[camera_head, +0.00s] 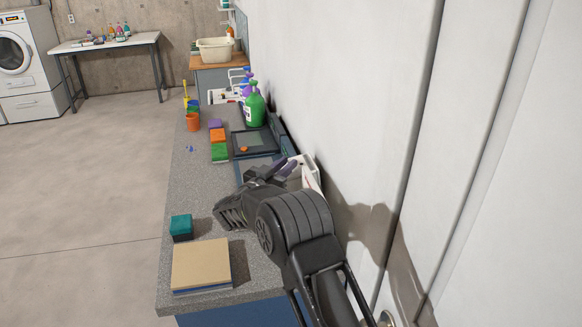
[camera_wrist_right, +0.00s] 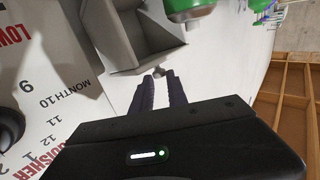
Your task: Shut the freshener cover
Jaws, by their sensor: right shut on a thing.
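A pale grey box-like housing, which looks like the freshener, shows in the right wrist view (camera_wrist_right: 140,58) with an open hollow side. In the head view a white piece (camera_head: 308,172) against the wall is partly hidden behind my right gripper. My right gripper (camera_head: 283,167) reaches over the counter to this spot. Its two dark fingers are close together in the wrist view (camera_wrist_right: 164,78), shut on a small grey piece at the housing's lower edge. This seems to be part of the cover, but the grip itself is mostly hidden. My left gripper is out of view.
A green spray bottle (camera_head: 255,109) stands farther along the grey counter (camera_head: 190,205). A dark tray (camera_head: 240,152), coloured sponges (camera_head: 218,136), a teal block (camera_head: 181,228) and a tan-topped block (camera_head: 201,263) lie there. The white wall (camera_head: 345,110) is close on the right.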

